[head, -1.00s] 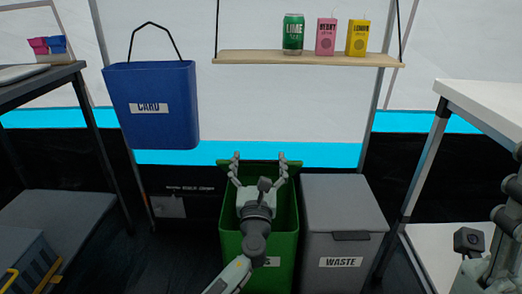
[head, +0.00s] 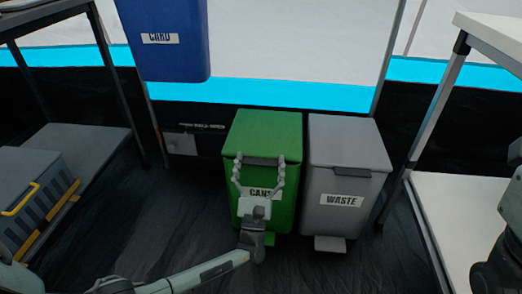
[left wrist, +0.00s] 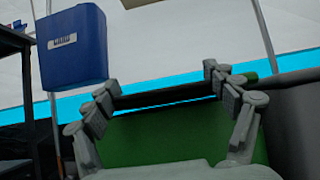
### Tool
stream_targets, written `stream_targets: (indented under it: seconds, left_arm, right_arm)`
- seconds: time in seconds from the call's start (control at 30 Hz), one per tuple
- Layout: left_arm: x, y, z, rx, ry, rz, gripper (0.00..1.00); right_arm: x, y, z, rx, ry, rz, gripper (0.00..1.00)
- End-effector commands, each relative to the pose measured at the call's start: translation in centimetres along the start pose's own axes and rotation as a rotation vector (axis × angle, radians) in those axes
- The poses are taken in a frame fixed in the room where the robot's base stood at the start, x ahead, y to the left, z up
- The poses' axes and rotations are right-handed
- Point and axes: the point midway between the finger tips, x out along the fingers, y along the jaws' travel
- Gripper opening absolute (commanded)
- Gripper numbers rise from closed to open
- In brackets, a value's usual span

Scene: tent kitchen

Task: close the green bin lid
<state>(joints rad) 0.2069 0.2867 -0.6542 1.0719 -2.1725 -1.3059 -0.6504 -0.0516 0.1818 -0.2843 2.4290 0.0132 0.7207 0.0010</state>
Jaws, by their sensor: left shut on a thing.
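The green bin (head: 284,212) stands in the middle of the head view, its label partly covered by my fingers. Its green lid (head: 262,130) lies down over the bin's mouth, and no gap shows from here. A dark handle bar (head: 262,161) runs along the lid's front edge. My left gripper (head: 260,160) is at this front edge, its fingers closed against the two ends of the bar. The left wrist view shows the fingers (left wrist: 163,96) apart with a dark bar between them and green surface below. My right gripper is out of view.
A grey waste bin (head: 345,165) stands close on the right of the green bin. A blue card bin (head: 165,55) hangs at the upper left. A grey crate (head: 35,190) is at the left. The floor in front is clear.

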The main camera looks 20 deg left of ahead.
Motion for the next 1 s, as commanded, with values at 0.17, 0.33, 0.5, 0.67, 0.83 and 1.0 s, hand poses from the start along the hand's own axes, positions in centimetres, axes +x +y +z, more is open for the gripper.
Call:
stream_targets:
  seconds: [0.17, 0.33, 0.5, 0.67, 0.83, 1.0]
  left_arm:
    - [-0.9, 0.0, -1.3, 0.001, 0.014, 0.0, 0.33]
    - [-1.4, 0.1, -1.9, 0.001, 0.019, 0.0, 0.33]
    - [-1.7, 0.1, -2.2, 0.002, 0.025, 0.0, 0.33]
    - [-1.8, 0.1, -2.2, 0.001, 0.027, 0.0, 0.33]
    - [-1.9, 0.1, -2.3, 0.001, 0.028, -0.001, 0.96]
    - [-1.9, 0.1, -2.3, 0.0, 0.029, -0.001, 1.0]
  right_arm:
    - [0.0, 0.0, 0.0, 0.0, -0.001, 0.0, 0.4]
    - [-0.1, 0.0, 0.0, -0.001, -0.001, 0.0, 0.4]
    - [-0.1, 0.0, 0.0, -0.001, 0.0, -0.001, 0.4]
    - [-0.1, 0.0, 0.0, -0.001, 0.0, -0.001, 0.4]
    - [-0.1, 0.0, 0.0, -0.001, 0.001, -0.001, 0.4]
    - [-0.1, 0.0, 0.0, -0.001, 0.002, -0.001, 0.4]
